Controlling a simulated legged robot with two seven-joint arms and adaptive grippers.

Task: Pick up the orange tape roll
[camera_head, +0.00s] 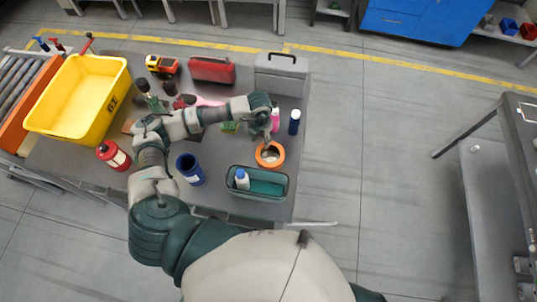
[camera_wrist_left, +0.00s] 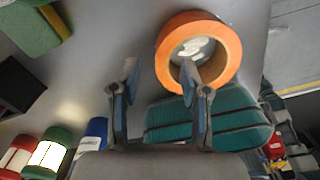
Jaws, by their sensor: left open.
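The orange tape roll (camera_head: 270,164) lies flat on the grey table near its right edge, just behind the teal tray. It also shows in the left wrist view, where its orange ring (camera_wrist_left: 233,50) surrounds a pale, partly visible centre. My left gripper (camera_head: 267,142) is at the far side of the roll in the head view, its tips small and hard to make out. In the wrist view the left gripper (camera_wrist_left: 160,82) is open and empty; one finger overlaps the roll's near side and the other is beside it. Contact cannot be told. My right gripper is not in view.
The teal tray (camera_head: 280,196) holds a white-and-blue bottle (camera_head: 242,179). A dark blue bottle (camera_head: 294,122) and a pink bottle (camera_head: 275,120) stand behind the roll. A blue cup (camera_head: 190,170), a red canister (camera_head: 113,155) and a yellow bin (camera_head: 117,92) are left. A grey case (camera_head: 281,72) is behind.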

